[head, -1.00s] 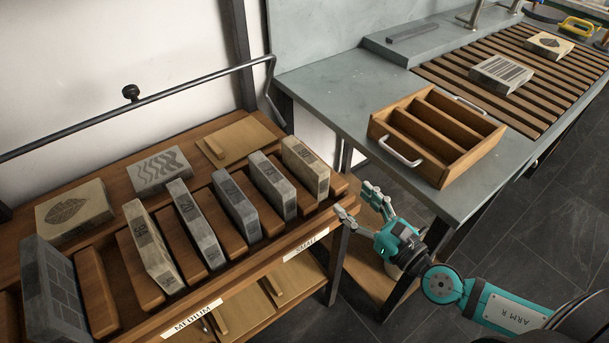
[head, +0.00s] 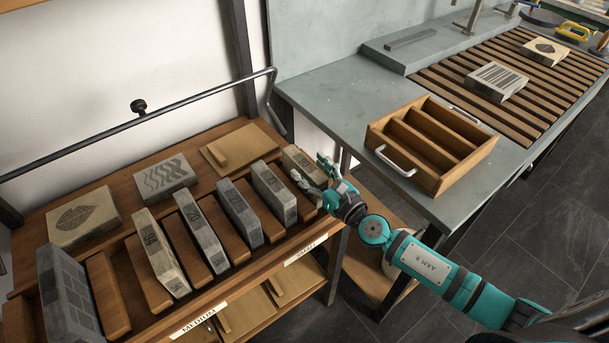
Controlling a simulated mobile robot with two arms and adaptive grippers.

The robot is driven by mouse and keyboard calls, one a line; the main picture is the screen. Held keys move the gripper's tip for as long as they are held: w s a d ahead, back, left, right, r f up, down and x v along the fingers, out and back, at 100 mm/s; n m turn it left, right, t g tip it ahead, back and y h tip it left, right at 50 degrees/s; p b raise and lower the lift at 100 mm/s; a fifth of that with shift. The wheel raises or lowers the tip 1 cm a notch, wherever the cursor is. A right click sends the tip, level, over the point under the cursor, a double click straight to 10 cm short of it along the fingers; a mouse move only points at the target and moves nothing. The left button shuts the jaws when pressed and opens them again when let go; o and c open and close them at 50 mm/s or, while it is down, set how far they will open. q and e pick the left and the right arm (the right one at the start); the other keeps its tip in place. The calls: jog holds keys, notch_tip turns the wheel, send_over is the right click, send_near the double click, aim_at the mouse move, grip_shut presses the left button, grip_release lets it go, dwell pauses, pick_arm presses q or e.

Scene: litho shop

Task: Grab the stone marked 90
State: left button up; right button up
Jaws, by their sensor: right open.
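Several stones stand on edge in the wooden rack. The rightmost one (head: 297,158), pale and beige, carries a dark number on its top edge that looks like 90, though it is too small to read surely. My right gripper (head: 309,168) is open at this stone's near end, one finger toward its left side and the other toward its right. The fingers hide part of the stone, and I cannot tell whether they touch it. My left gripper is not in view.
A grey stone (head: 270,188) stands close left of the gripper, beyond a wooden divider. A rail (head: 140,117) runs above the rack's back. A wooden drawer box (head: 440,140) sits on the grey bench (head: 335,103) at right.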

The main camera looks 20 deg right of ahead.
jog(key=shift+x, duration=1.1)
jog(key=shift+s, duration=0.1)
grip_shut()
jog(key=shift+d+r, duration=0.1)
jog(key=shift+r, duration=0.15)
